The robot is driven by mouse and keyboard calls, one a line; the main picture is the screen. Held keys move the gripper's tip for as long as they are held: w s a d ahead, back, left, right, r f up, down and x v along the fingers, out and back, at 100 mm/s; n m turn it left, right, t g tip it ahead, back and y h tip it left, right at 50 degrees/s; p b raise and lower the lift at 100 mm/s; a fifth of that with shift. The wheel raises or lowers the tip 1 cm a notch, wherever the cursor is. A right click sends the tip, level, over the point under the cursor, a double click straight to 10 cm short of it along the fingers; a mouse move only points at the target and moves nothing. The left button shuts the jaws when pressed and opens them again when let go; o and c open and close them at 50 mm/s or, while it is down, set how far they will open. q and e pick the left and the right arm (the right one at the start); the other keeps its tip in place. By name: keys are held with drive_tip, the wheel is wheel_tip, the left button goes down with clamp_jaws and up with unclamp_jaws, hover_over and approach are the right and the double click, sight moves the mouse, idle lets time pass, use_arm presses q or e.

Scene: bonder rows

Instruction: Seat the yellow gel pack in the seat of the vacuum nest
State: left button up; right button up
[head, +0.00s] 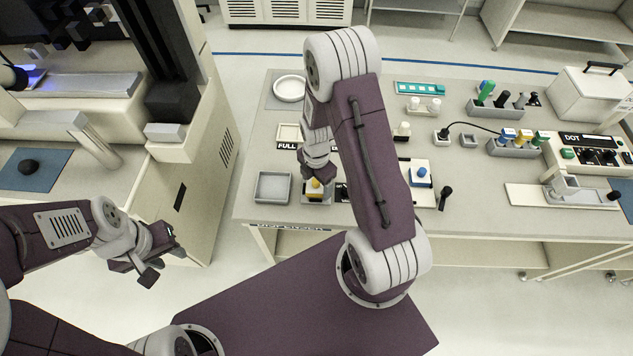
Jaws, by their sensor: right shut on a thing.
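The yellow gel pack (315,186) is small and sits under the fingers of my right gripper (316,178), which is shut on it. It is at the top of a small grey block, which looks like the vacuum nest (318,200), near the front edge of the bench. The gripper and the pack cover the seat, so I cannot tell whether the pack rests in it or is just above it. My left gripper (160,258) is empty, its fingers apart, over the floor left of the bench.
An empty grey tray (258,188) stands just left of the nest. A blue-topped item (421,174) on a white plate and a dark upright tool (445,197) stand to the right. My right arm hides the bench middle.

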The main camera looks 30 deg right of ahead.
drive_tip(key=shift+f, duration=0.25)
idle(0.4)
drive_tip(key=o, duration=1.4)
drive_tip(key=shift+o, duration=0.2)
wheel_tip(320, 180, up, 9)
drive_tip(key=shift+r, duration=0.1)
idle(0.4)
